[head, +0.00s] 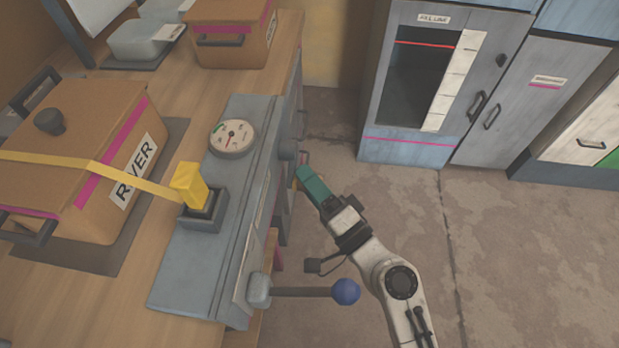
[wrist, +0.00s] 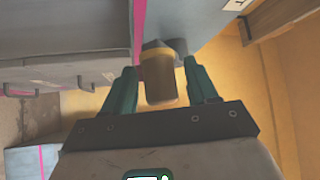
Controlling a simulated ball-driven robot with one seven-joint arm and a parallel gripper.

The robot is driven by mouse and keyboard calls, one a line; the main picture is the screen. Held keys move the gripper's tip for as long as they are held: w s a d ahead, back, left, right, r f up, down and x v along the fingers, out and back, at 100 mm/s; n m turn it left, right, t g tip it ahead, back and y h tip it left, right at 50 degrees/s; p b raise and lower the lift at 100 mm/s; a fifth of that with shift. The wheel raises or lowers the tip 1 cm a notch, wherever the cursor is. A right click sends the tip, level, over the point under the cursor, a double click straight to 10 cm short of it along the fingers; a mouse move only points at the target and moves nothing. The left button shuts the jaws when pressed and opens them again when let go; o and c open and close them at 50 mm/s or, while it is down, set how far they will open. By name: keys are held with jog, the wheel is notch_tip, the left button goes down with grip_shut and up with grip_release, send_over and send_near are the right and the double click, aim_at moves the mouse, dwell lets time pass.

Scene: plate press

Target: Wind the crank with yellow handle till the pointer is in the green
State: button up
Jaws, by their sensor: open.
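The gauge (head: 233,138) is a round white dial on the grey panel. Its green zone (head: 219,128) is at the upper left; the small red pointer's exact reading is hard to tell, but it appears outside the green. The crank's yellow handle (head: 296,184) barely shows at the panel's right side, mostly hidden by my gripper. In the wrist view the handle (wrist: 160,82) is a brownish cylinder with a yellow band. My gripper (head: 304,178) is open there, and its green fingers (wrist: 161,88) stand on either side of the handle, with gaps visible.
A lever with a blue ball (head: 345,291) sticks out of the panel near my arm. A yellow block (head: 189,186) stands on the grey panel (head: 190,268). A box marked RIVER (head: 66,207) is to the left. Cabinets (head: 430,75) stand behind; the floor at right is clear.

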jog(key=shift+w+a, duration=0.1)
jog(key=shift+c, duration=0.2)
grip_shut()
dwell(0.4)
